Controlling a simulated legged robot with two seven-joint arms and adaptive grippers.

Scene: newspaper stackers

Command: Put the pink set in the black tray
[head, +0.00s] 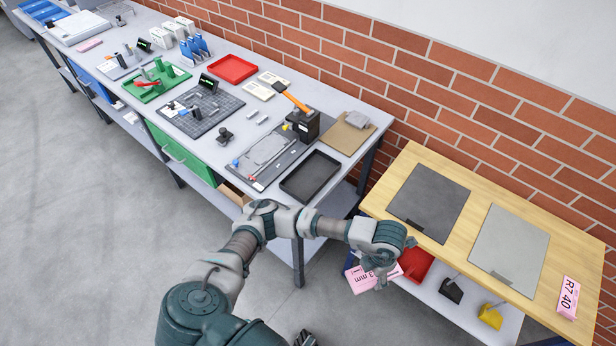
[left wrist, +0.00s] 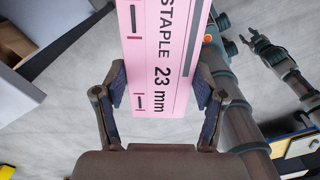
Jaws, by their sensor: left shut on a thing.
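The pink set, a pink box (head: 362,281) printed "STAPLE 23 mm", is held by my left gripper (head: 381,275) beside the wooden table's front left edge. In the left wrist view the pink box (left wrist: 163,60) sits between both fingers, which touch its sides. The black tray (head: 311,176) lies empty at the near right corner of the grey bench, up and left of the held box. My right gripper (left wrist: 262,45) shows small in the left wrist view, its fingers apart and empty; only its tips show at the head view's bottom edge.
A black stapler (head: 302,125) with an orange handle and a clipboard (head: 347,133) stand behind the tray. A second pink box (head: 568,297) lies on the wooden table (head: 470,190) with two flat mats. Red, black and yellow items sit on its lower shelf.

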